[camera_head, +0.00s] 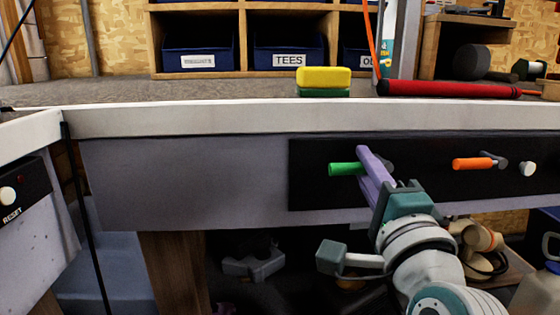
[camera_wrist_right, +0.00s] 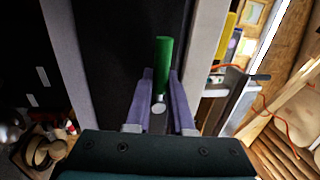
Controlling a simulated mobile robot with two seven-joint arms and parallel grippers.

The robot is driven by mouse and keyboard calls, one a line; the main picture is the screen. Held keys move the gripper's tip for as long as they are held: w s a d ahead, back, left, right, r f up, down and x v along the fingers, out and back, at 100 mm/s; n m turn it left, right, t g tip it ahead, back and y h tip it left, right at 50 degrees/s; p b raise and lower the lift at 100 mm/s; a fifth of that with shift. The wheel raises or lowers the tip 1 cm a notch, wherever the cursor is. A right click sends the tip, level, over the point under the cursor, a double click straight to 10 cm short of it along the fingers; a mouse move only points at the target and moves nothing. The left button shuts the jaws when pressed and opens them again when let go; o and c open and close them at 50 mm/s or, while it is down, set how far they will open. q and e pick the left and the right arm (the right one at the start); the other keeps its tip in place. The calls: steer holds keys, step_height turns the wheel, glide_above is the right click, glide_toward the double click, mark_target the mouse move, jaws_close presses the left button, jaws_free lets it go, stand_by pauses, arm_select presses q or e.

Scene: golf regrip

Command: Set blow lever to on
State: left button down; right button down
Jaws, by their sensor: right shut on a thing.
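A lever with a green handle (camera_head: 345,169) sticks out to the left from its pivot on a black panel under the bench edge. My right gripper (camera_head: 367,165) is at this lever, its purple fingers closed on it near the pivot end. In the right wrist view the green handle (camera_wrist_right: 163,62) stands up between and beyond the fingers, with a round metal end below it. A second lever with an orange handle (camera_head: 468,164) is on the same panel, to the right. No label shows which is the blow lever. My left gripper is out of view.
The white bench edge (camera_head: 230,120) runs above the panel. A yellow and green block (camera_head: 323,78) and a red grip (camera_head: 450,89) lie on the bench top. A round knob (camera_head: 527,168) is right of the orange lever. A RESET button (camera_head: 8,194) is at far left.

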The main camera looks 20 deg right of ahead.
stand_by(0.5)
steer(key=c, duration=0.8)
jaws_free()
steer(key=shift+s, duration=0.1)
steer(key=p+v, duration=0.1)
steer(key=v, duration=0.8)
steer(key=shift+s+a+f, duration=0.1)
steer(key=shift+s+a, duration=0.05)
steer(key=shift+s, duration=0.2)
